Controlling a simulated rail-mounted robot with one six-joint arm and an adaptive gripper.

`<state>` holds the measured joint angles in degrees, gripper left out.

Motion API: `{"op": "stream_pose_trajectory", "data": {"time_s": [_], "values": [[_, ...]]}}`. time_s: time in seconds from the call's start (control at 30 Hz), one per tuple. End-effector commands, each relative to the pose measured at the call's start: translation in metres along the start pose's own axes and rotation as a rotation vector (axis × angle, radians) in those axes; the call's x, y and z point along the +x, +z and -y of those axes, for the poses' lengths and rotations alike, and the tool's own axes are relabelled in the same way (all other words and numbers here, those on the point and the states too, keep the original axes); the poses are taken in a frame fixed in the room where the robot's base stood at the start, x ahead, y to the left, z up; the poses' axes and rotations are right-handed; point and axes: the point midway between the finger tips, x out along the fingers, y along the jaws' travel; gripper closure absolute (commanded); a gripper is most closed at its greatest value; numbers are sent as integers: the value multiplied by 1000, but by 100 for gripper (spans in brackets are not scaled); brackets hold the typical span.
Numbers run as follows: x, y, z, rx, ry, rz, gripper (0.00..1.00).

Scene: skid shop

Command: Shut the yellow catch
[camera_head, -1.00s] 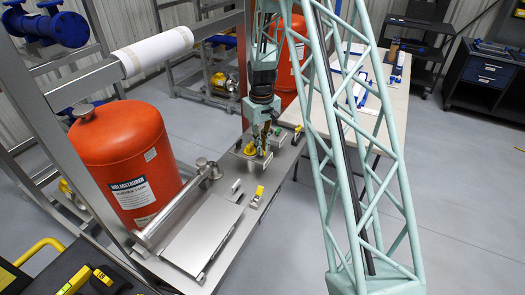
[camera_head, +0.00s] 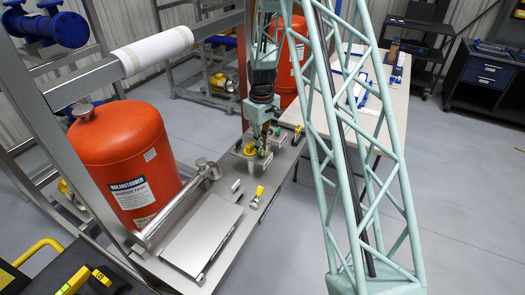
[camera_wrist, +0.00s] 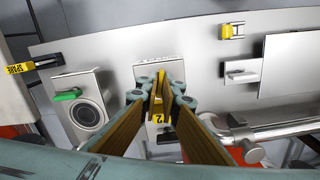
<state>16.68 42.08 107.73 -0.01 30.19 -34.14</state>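My gripper (camera_wrist: 158,92) points down at the far part of the metal bench. In the wrist view its two fingers are on either side of an upright yellow piece (camera_wrist: 159,122) with a black mark, on a small metal plate. Whether the pads touch it cannot be made out. In the head view my gripper (camera_head: 262,152) hides most of that spot. Another yellow catch (camera_wrist: 231,32) sits at the top right of the wrist view, near the bench edge. It also shows in the head view (camera_head: 257,194). A yellow-and-black labelled piece (camera_wrist: 30,66) is at the left edge.
A green handle (camera_wrist: 67,95) on a round-holed block is close left of my gripper in the wrist view. A metal latch block (camera_wrist: 242,72) is to the right. An orange tank (camera_head: 122,160) and a metal pipe (camera_head: 175,208) flank the bench. Open floor (camera_head: 350,225) lies right.

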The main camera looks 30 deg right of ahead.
Motion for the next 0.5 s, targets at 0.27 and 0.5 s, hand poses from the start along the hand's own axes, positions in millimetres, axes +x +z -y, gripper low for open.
{"op": "stream_pose_trajectory", "data": {"time_s": [0.27, 0.5], "values": [[0, 0, 0, -151, 0, 0, 100], [0, 0, 0, -207, 0, 0, 100]]}}
